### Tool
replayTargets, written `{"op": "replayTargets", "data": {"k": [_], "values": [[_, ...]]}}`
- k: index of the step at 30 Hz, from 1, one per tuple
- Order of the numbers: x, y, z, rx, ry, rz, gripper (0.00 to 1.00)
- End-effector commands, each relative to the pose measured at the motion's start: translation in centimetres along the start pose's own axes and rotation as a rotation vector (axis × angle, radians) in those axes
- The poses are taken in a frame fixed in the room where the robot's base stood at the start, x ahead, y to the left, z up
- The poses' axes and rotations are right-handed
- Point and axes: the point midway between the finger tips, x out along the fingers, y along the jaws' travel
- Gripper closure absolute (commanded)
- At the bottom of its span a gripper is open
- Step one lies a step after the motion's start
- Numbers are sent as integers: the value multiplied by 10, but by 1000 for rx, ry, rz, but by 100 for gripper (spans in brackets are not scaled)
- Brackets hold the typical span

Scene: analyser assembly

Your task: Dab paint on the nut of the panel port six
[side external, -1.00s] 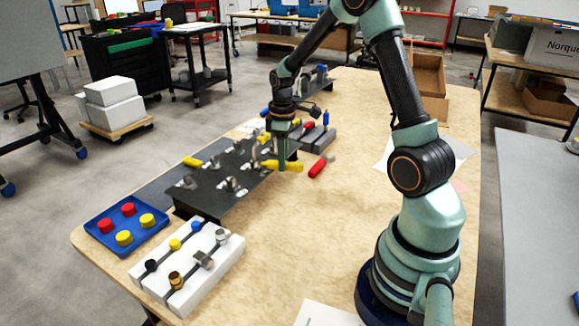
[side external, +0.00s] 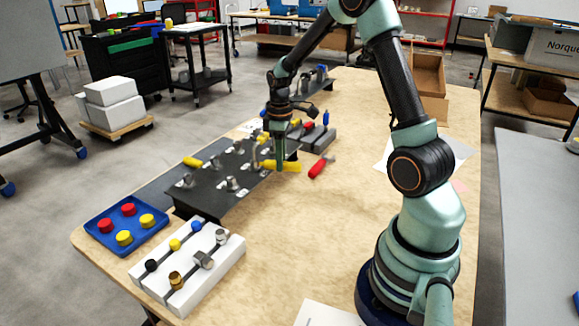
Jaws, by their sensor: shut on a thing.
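My gripper (side external: 279,168) is shut on a yellow pen-like tool (side external: 291,167), held roughly level over the right edge of the dark panel (side external: 212,195). The tool's left end is near a metal fitting on the panel; I cannot tell whether it touches. Several metal ports with nuts stand on the panel, including a port (side external: 232,184) near its front and another (side external: 187,181) at its left. Their labels are too small to read, so I cannot tell which is port six. No paint mark can be made out.
A red-handled tool (side external: 318,170) lies on the table right of my gripper. A grey block (side external: 318,141) with coloured items stands behind. A blue tray (side external: 105,239) of red and yellow caps and a white rack (side external: 222,262) stand in front. The table's middle is clear.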

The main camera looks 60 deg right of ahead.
Motion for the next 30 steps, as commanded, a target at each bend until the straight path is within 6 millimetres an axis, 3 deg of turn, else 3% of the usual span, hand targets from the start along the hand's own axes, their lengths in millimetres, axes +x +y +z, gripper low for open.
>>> {"op": "replayTargets", "data": {"k": [5,30], "values": [[-1,0,2,0,1,2,100],[-2,0,50,0,1,1,100]]}}
